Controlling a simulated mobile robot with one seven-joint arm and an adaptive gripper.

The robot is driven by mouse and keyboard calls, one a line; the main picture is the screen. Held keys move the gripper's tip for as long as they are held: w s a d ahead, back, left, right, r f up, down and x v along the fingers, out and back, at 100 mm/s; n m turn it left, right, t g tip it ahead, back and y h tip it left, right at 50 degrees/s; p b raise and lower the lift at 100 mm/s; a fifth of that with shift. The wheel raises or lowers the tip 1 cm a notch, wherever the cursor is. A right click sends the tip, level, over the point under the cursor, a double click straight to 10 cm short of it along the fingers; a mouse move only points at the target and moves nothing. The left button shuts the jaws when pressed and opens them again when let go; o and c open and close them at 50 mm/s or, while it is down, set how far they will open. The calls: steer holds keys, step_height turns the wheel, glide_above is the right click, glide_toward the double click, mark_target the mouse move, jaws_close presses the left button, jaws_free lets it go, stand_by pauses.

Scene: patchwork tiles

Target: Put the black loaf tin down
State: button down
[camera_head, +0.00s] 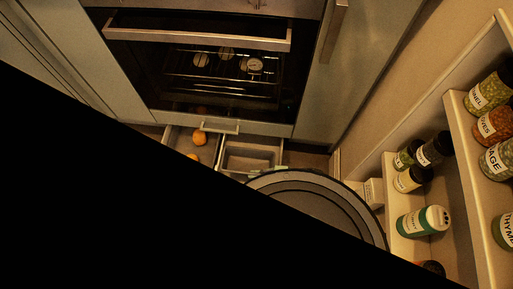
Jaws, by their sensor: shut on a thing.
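I cannot make out the black loaf tin. A flat, featureless black area with a straight slanting edge fills the lower left of the head view, and I cannot tell what it is. My gripper does not show, so neither its fingers nor anything held in them can be seen.
An oven (215,65) with a bar handle stands ahead. Below it an open drawer (176,140) holds orange round fruit (199,138) and a grey bin (249,157). At right, shelves (466,150) hold several labelled spice jars (494,124) and a green-and-white shaker (422,221).

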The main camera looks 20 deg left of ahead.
steer(key=shift+f, duration=0.3)
steer(key=c, duration=1.8)
jaws_free()
steer(key=shift+s+f+b, duration=0.2)
steer(key=shift+f+b, duration=0.05)
steer(key=shift+b, duration=0.05)
steer(key=v, duration=0.2)
steer(key=r+p+v, duration=0.1)
steer(key=v, duration=0.2)
steer(key=p+v, duration=0.1)
steer(key=v, duration=0.2)
steer(key=shift+w+a+r, duration=0.15)
steer(key=shift+a+r, duration=0.05)
